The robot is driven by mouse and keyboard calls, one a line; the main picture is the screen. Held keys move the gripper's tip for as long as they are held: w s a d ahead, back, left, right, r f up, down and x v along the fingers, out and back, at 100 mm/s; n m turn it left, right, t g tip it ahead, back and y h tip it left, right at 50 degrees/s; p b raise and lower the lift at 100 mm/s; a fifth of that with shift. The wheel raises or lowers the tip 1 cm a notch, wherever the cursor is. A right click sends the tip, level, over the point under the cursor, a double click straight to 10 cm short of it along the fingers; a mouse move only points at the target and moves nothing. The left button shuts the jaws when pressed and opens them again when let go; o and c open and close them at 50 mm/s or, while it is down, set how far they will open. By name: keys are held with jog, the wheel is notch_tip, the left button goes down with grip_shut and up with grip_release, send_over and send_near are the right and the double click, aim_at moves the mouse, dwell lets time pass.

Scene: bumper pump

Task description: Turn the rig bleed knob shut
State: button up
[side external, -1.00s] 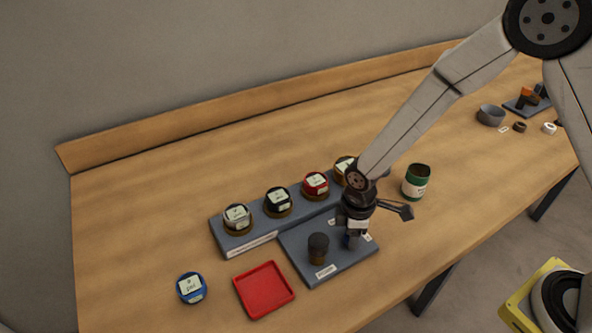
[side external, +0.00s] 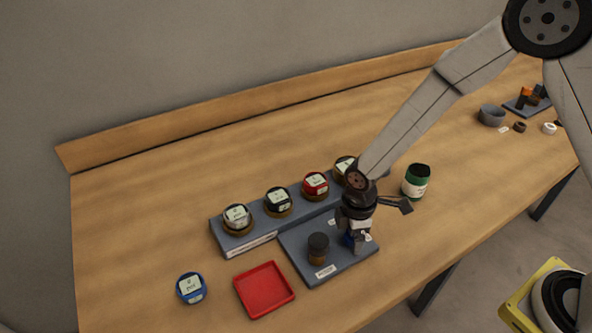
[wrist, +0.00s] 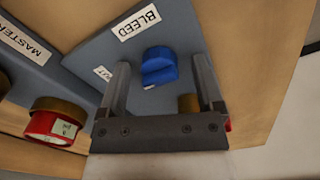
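The blue bleed knob (wrist: 160,67) stands on the grey rig plate (wrist: 185,25), near the white BLEED label (wrist: 139,22). In the side view the knob (side external: 348,241) is mostly hidden by my gripper (side external: 357,240). In the wrist view my gripper (wrist: 160,63) is open, with one finger on each side of the knob and a visible gap at both sides. A small label ending in "UT" (wrist: 103,73) is partly hidden by the left finger.
A dark-topped post (side external: 318,246) stands on the same plate, left of my gripper. A grey rack (side external: 248,242) behind holds several labelled jars. A red tray (side external: 264,290) and a blue-lidded jar (side external: 191,288) lie to the left. A green jar (side external: 416,181) stands to the right.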

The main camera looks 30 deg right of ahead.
jog(key=shift+r, duration=0.2)
jog(key=shift+r, duration=3.7)
jog(key=shift+d+r+m, duration=0.2)
jog(key=shift+d+m, duration=0.1)
jog(key=shift+d, duration=0.1)
jog(key=s+d+r+m+t, duration=0.2)
jog(key=s+d+r+m, duration=0.2)
jog(key=s+d+m, duration=0.3)
jog(key=d+m, duration=0.5)
jog(key=m, duration=0.1)
jog(key=shift+s+d+t, duration=0.2)
jog(key=shift+s+t, duration=0.1)
jog(key=shift+s, duration=0.1)
